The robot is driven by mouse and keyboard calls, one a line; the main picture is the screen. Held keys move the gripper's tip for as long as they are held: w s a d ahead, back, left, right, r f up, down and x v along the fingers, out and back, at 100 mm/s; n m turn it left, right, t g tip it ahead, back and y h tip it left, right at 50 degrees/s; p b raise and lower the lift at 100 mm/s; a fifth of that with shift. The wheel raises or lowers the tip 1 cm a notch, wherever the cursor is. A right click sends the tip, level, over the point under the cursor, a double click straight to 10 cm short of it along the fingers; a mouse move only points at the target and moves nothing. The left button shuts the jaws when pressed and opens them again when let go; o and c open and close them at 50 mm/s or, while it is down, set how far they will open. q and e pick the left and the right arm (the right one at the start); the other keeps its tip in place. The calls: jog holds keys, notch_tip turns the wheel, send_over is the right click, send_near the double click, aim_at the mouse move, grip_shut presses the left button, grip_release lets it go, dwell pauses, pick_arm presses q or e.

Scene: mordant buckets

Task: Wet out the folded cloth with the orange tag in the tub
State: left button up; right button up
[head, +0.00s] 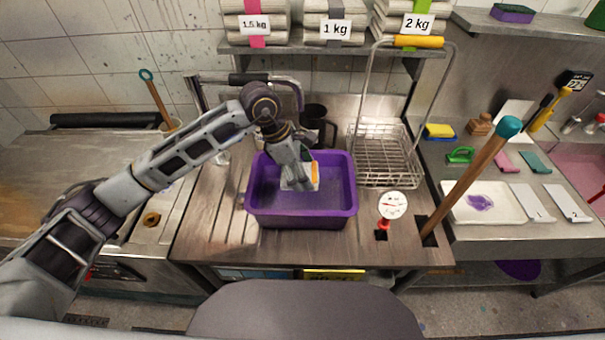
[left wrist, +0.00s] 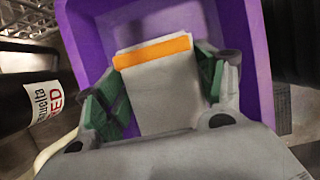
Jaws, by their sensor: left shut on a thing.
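The purple tub (head: 302,218) stands on the middle of the metal counter, and its wall fills much of the left wrist view (left wrist: 238,35). The folded pale cloth with the orange tag (head: 315,174) is over the tub's opening or inside it; I cannot tell whether it touches the bottom. In the left wrist view the cloth (left wrist: 165,92) lies between the green-padded fingers of my left gripper (left wrist: 162,85), its orange band towards the far end. My left gripper (head: 301,172) is shut on the cloth, pointing down into the tub. Any liquid in the tub is hard to make out. My right gripper is out of view.
A wire basket (head: 384,160) with a tall yellow-gripped handle stands right of the tub. A round white gauge (head: 392,206) and a wooden-handled stick (head: 470,178) stand at the right. A white tray (head: 460,212) lies farther right. Labelled cloth stacks sit on the shelf (head: 330,49) above.

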aim_at(307, 171)
pick_arm(q)
jog(key=shift+r+p, duration=0.4)
jog(key=shift+r, duration=1.05)
dwell(1.0)
dwell(1.2)
jog(key=shift+r, duration=0.1)
jog(key=shift+r+p, duration=0.75)
jog(key=shift+r, duration=1.65)
